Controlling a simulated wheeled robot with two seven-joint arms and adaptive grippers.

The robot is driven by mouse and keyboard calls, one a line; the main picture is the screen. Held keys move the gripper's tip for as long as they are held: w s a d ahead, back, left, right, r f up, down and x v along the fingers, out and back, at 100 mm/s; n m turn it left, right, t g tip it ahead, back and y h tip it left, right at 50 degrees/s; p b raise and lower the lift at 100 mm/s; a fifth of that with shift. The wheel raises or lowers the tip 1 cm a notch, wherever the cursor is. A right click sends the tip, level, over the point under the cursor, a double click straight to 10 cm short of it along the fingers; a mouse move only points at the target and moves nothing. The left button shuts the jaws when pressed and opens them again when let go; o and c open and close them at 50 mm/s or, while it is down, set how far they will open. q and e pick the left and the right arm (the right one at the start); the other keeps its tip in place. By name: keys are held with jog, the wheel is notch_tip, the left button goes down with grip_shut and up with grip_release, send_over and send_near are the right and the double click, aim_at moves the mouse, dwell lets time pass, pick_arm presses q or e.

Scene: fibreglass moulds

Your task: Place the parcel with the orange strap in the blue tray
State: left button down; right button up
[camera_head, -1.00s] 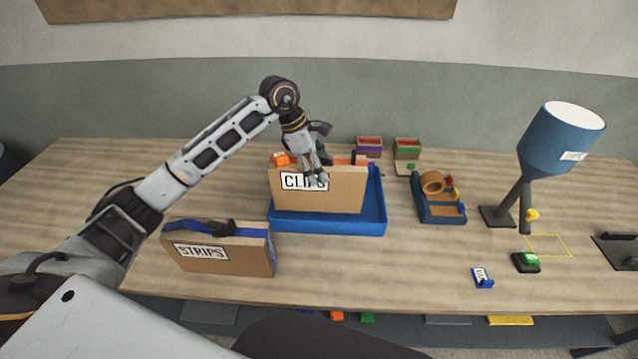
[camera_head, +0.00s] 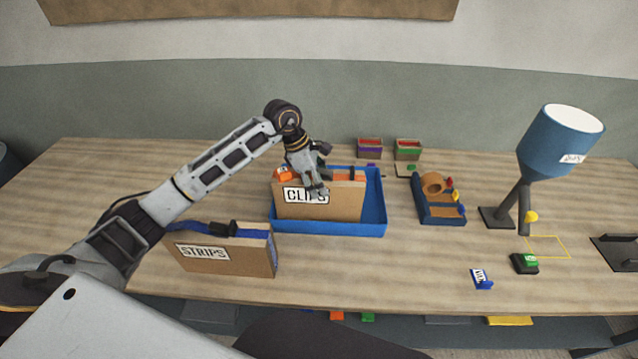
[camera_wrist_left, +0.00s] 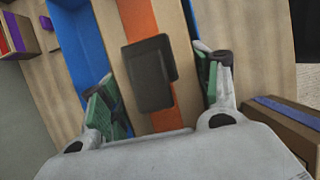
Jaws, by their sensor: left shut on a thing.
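The parcel labelled CLIPS (camera_head: 340,208) is a brown box with an orange strap along its top and a dark block on the strap. It stands upright inside the blue tray (camera_head: 376,205) in the head view. My left gripper (camera_head: 316,187) is over its top, shut on it. In the left wrist view the gripper's green-padded fingers (camera_wrist_left: 160,85) are on either side of the parcel's top (camera_wrist_left: 183,45), with blue tray walls beyond. The parcel's bottom is hidden by the tray's front wall, so I cannot tell if it touches the floor. My right gripper is not in view.
A parcel labelled STRIPS (camera_head: 235,262) with a blue strap stands in front and left of the tray. Small bins (camera_head: 370,150) stand behind. The front middle is clear.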

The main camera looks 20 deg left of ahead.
pick_arm(q)
jog(key=shift+f, duration=0.75)
jog(key=shift+c, duration=1.8)
grip_release()
jog(key=b+v, duration=0.2)
jog(key=v, duration=0.9)
jog(key=shift+d, duration=0.1)
jog(key=shift+s+r, duration=0.1)
jog(key=shift+r, duration=0.55)
